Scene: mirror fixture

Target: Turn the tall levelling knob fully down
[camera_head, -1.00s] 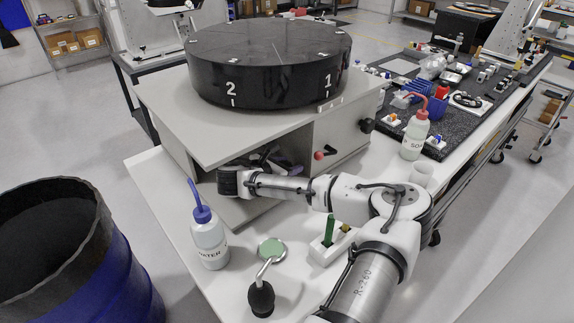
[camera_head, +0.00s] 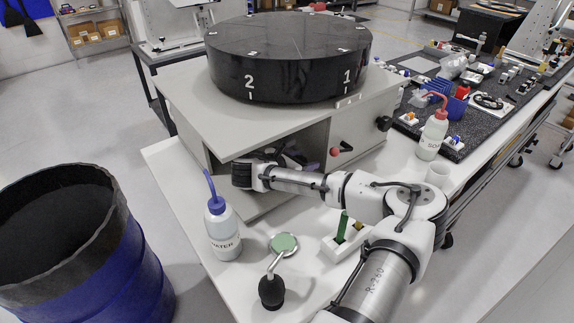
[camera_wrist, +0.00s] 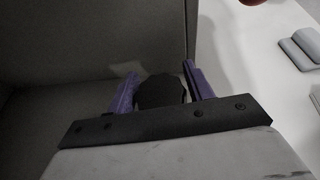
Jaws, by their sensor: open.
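My gripper (camera_wrist: 161,72) has two purple fingers spread apart in the wrist view. A dark, rounded knob with a scalloped edge (camera_wrist: 160,92) shows between them, probably the tall levelling knob. I cannot tell whether either finger touches it, nor how high it stands. In the head view my gripper (camera_head: 293,157) is inside the open bay of the grey fixture (camera_head: 185,100), below its top plate. My wrist and the shadow hide the knob there.
A black round drum (camera_head: 290,65) sits on top of the fixture.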

